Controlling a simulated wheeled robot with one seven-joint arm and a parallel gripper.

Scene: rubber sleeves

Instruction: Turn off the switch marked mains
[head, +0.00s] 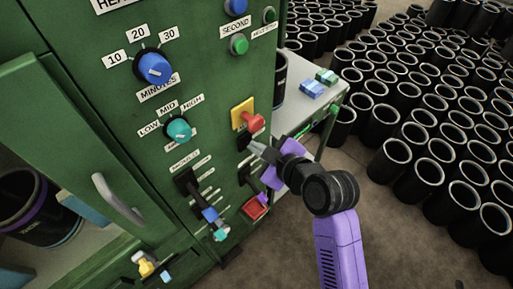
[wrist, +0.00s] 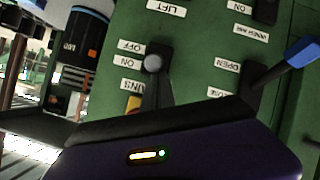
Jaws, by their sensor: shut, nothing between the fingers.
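The label ending in "INS" (wrist: 130,86) shows upside down and partly cut off in the wrist view. Beside the dark switch plate (wrist: 160,48) are the ON label (wrist: 127,60) and the OFF label (wrist: 130,46), with OFF lower on the real panel. A grey round tip lies over the plate; I cannot tell whether it is the lever's end or my fingers. In the head view my shut gripper (head: 256,147) points at the black switch plate (head: 243,140) below the yellow plate. Contact and the lever's position are unclear.
A red handle on a yellow plate (head: 240,112) sits just above my gripper. A blue-handled lever (head: 210,215) and a red button (head: 255,208) are lower. A side table (head: 290,120) stands right of the panel, and many black sleeves (head: 420,170) stand beyond.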

